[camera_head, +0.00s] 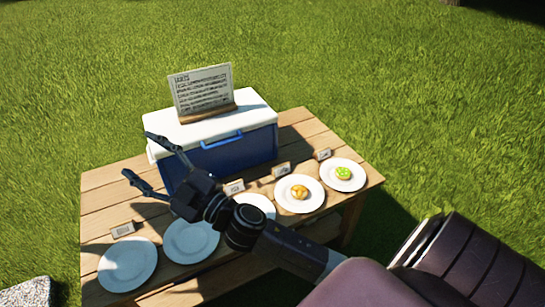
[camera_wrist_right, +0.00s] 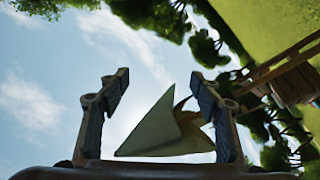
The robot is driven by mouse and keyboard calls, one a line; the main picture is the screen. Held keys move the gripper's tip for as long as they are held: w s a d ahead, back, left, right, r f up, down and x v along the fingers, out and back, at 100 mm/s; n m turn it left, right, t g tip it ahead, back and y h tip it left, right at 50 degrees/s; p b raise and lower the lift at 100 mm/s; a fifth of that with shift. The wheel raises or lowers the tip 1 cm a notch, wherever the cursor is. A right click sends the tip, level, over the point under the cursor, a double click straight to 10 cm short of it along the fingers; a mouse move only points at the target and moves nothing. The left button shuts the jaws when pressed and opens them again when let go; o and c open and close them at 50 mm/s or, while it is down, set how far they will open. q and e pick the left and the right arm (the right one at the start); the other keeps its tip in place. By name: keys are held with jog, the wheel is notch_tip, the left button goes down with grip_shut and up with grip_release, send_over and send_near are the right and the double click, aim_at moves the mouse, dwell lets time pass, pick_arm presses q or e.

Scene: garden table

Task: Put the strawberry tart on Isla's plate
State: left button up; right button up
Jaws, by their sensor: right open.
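No strawberry tart shows clearly in either view. White plates stand in a row on the wooden table. The far-left plate (camera_head: 127,264) and the second plate (camera_head: 191,242) look empty. The middle plate (camera_head: 258,203) is partly hidden by my right arm. Small name cards stand behind plates, such as the far-left card (camera_head: 123,230); their writing is too small to read, so I cannot tell which plate is Isla's. My right gripper (camera_head: 139,156) is open above the table's left part, in front of the cooler. In the wrist view its fingers (camera_wrist_right: 159,82) are apart. My left gripper is not in view.
A blue cooler (camera_head: 230,152) with a white lid stands at the table's back, bearing a written board (camera_head: 202,92). One plate (camera_head: 299,206) holds an orange-topped pastry (camera_head: 299,191); the far-right plate (camera_head: 343,186) holds a green-topped one (camera_head: 343,173). A pale triangular shape (camera_wrist_right: 158,130) is unclear.

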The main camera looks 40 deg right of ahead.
jog(key=s+d+f+m+g+h, duration=0.3)
jog(key=s+d+f+m+h, duration=0.15)
jog(key=f, duration=0.45)
jog(key=s+d+f+m+g+h, duration=0.4)
jog(key=s+d+f+m, duration=0.15)
jog(key=f, duration=0.35)
jog(key=s+a+f+g, duration=0.1)
jog(key=s+f+g, duration=0.3)
jog(key=s, duration=0.6)
jog(key=s+f+g+y, duration=0.1)
jog(key=s+f+g, duration=0.4)
jog(key=s, duration=0.6)
notch_tip(320, 180, down, 3)
jog(key=shift+s+a+r, duration=0.1)
jog(key=shift+s+a, duration=0.15)
jog(key=shift+a, duration=0.1)
